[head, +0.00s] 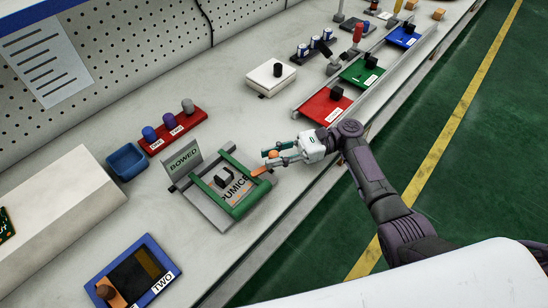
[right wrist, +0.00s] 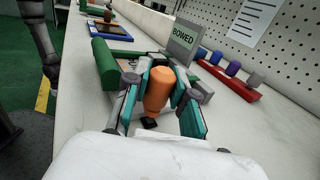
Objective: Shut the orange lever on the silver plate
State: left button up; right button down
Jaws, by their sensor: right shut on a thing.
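The silver plate (head: 204,212) lies on the bench, with an upright BOWED sign (head: 184,162) at its back. A green frame (head: 228,158) and a dark block (head: 224,178) with a PUMICE label are on it. The orange lever (head: 272,154) sticks out at the plate's right side. My right gripper (head: 270,159) is shut on the lever's orange handle. In the right wrist view the handle (right wrist: 158,88) stands between the teal fingers. The lever's pivot is hard to make out. My left gripper is in neither view.
A red rack (head: 172,138) with several coloured pegs and a blue bin (head: 126,160) stand behind and left. A white box (head: 270,77) and red, green and blue trays (head: 322,106) lie beyond. A blue-framed panel (head: 150,245) labelled TWO is at the front left.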

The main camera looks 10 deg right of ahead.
jog(key=shift+r, duration=0.1)
jog(key=c, duration=0.9)
grip_release()
jog(key=shift+c, duration=0.2)
jog(key=d, duration=0.4)
jog(key=w+d, duration=0.1)
jog(key=d, duration=0.7)
jog(key=shift+w, duration=0.2)
